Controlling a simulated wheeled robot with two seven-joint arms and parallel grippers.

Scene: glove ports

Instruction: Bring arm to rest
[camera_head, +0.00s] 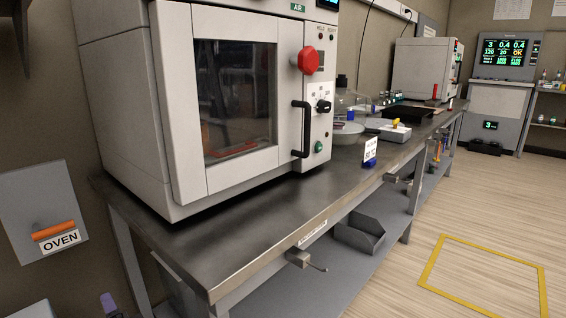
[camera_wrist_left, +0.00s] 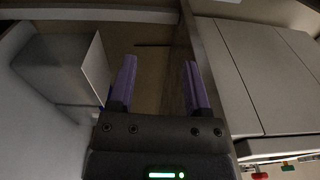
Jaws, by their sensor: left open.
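My left gripper (camera_wrist_left: 160,85) is open and empty in the left wrist view, its two purple fingers apart with nothing between them. In the head view only a purple fingertip of my left gripper (camera_head: 108,303) shows at the bottom edge, left of the steel bench's near end. The rest of that arm is out of the head view. My right gripper and arm are in neither view.
A large oven (camera_head: 240,110) with a closed glass door stands on the steel bench (camera_head: 240,235). A grey wall plate (camera_head: 45,215) with an orange handle and OVEN label is at left. A grey bin (camera_head: 360,234) is on the lower shelf. The floor at right is clear.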

